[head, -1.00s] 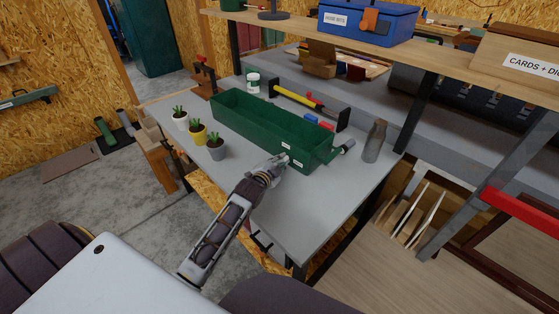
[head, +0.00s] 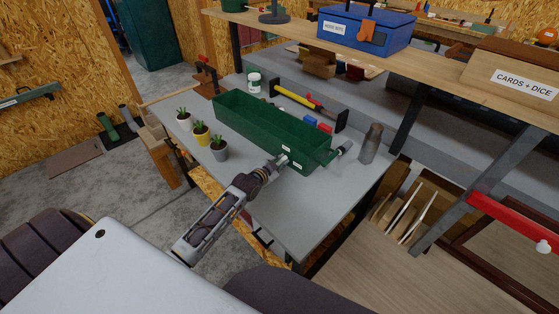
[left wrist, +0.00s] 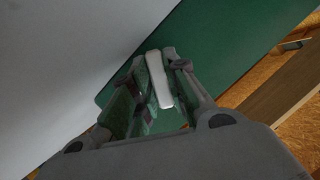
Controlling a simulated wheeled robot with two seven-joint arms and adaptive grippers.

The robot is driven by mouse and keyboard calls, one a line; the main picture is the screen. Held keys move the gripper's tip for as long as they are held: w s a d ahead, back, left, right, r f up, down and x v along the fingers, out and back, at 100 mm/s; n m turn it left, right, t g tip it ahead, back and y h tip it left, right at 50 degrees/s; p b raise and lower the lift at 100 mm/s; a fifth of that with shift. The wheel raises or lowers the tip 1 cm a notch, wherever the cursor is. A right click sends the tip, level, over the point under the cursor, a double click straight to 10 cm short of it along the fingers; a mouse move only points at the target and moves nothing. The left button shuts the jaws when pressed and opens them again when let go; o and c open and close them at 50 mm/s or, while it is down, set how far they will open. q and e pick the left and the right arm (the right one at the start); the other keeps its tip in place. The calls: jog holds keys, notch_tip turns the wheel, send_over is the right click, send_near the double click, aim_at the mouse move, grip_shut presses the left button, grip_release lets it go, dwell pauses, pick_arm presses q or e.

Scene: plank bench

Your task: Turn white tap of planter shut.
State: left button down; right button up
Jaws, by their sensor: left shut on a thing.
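The green planter (head: 262,122) is a long trough on the grey bench. It also fills the upper part of the left wrist view (left wrist: 228,40). My left gripper (head: 281,160) is at the planter's near right end, close to its wall. In the left wrist view the white tap (left wrist: 158,79) lies between the fingers of my left gripper (left wrist: 158,88), which is shut on it. In the head view the gripper hides the tap. My right gripper is not in view.
Three potted plants in white, yellow (head: 201,134) and grey pots stand left of the planter. A grey bottle (head: 371,144) stands to its right. A yellow and black tool (head: 295,97) lies behind it. The grey bench top (head: 290,215) is clear in front.

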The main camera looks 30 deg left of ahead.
pick_arm(q)
jog(key=shift+r+n+g+h+p, duration=0.1)
jog(key=shift+n+g+h+p, duration=0.2)
jog(key=shift+n+p, duration=0.3)
jog(key=shift+a+n+h+p, duration=0.15)
jog(key=shift+n+h+p, duration=0.25)
jog(key=shift+p, duration=0.15)
jog(key=shift+n, duration=0.4)
jog(key=shift+n+g+h, duration=0.4)
jog(key=shift+n+h, duration=0.2)
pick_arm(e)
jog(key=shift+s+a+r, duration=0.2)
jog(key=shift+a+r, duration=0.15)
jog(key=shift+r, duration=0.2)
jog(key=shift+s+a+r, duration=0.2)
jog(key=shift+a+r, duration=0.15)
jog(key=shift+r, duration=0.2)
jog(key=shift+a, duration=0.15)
pick_arm(q)
jog(key=c, duration=1.8)
grip_release()
jog(key=o, duration=0.4)
jog(key=shift+a, duration=0.1)
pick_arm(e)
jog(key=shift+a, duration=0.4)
